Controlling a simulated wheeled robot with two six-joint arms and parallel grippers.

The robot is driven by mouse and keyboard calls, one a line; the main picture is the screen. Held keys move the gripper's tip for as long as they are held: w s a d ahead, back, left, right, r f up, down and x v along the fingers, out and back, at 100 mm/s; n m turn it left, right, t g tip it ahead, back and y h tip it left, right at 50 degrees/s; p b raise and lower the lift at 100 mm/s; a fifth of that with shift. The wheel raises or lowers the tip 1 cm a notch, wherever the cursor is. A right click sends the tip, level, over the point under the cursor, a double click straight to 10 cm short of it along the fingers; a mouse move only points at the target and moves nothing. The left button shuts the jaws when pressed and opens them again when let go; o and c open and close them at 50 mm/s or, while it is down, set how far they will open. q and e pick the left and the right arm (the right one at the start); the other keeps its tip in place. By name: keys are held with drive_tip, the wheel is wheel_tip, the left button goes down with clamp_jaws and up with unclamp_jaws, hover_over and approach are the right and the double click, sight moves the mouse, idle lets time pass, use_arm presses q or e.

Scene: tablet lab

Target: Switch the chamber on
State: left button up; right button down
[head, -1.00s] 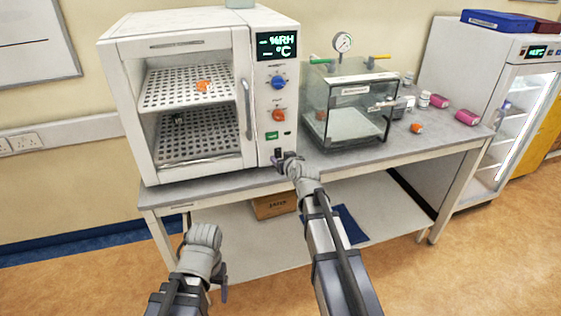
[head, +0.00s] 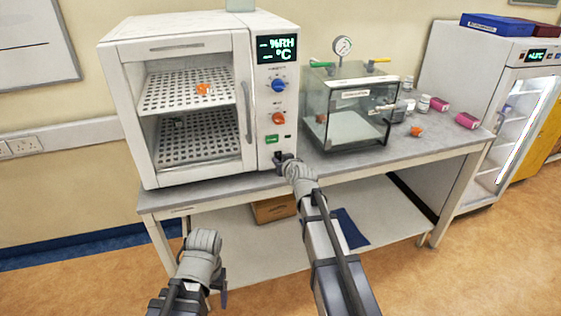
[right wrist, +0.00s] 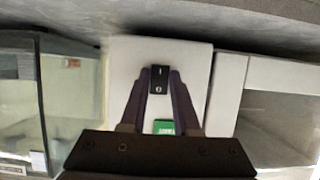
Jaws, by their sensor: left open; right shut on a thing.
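The chamber (head: 180,25) is a white cabinet on the bench with a windowed door and a control panel on its right. Its display (head: 277,49) is lit, showing dashes beside %RH and °C. The black rocker switch (right wrist: 159,79), marked I and O, sits low on the panel. My right gripper (head: 281,160) is at the switch; in the right wrist view its fingers (right wrist: 158,82) are shut on either side of it. Which side of the rocker is pressed, I cannot tell. My left gripper (head: 222,284) is open and empty, low in front of the bench.
A clear vacuum box (head: 345,100) with a gauge stands right of the chamber.

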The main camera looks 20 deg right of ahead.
drive_tip(key=shift+f, duration=0.1)
drive_tip(key=f+t+b, duration=0.1)
drive_tip(key=b, duration=0.3)
drive_tip(key=shift+f, duration=0.1)
drive_tip(key=shift+r+t+b, duration=0.25)
drive_tip(key=shift+t+b, duration=0.65)
drive_tip(key=shift+b, duration=0.25)
drive_tip(key=c, duration=0.6)
unclamp_jaws()
drive_tip(key=shift+c, duration=0.2)
drive_tip(key=shift+s+r, duration=0.1)
